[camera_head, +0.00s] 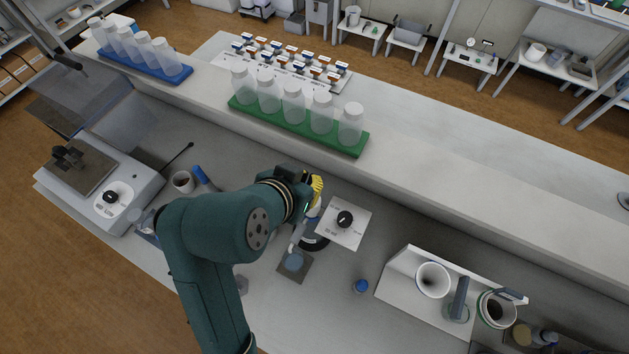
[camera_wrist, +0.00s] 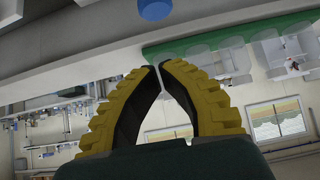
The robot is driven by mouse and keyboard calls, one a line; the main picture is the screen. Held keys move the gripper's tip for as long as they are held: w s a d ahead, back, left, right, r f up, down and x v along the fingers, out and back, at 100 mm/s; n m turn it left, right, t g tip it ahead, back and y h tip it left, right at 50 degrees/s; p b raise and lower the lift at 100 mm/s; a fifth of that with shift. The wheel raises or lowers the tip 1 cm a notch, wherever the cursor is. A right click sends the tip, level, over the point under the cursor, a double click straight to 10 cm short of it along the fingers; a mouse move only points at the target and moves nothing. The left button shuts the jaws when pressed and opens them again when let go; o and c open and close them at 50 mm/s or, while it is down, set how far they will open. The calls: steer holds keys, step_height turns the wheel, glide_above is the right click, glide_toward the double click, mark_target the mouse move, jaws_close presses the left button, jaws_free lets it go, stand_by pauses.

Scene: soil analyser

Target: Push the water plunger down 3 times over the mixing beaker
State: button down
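My gripper (camera_head: 316,188) is above the dispenser (camera_head: 299,232), of which a pale body and a spout show. Its yellow fingers hide most of the dispenser's top, where the water plunger would be, in the head view. In the wrist view the tips of my gripper (camera_wrist: 158,68) meet or nearly meet, with nothing between them. A round blue cap (camera_wrist: 155,10) shows beyond the fingertips, apart from them; I cannot tell for sure whether it is the plunger. The mixing beaker (camera_head: 293,261), small with bluish contents, stands on a dark square plate (camera_head: 296,275) below the spout.
A white panel with a black knob (camera_head: 345,219) is just right of my gripper. A green rack of bottles (camera_head: 345,146) stands on the ledge behind. A blue-capped item (camera_head: 361,286) and a white holder with cups (camera_head: 408,265) are to the right. A machine (camera_head: 112,197) is left.

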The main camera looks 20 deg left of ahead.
steer(key=x, duration=0.4)
step_height(320, 180, down, 4)
steer(key=shift+w+r+p, duration=0.15)
steer(key=shift+p, duration=0.15)
steer(key=shift+f, duration=0.3)
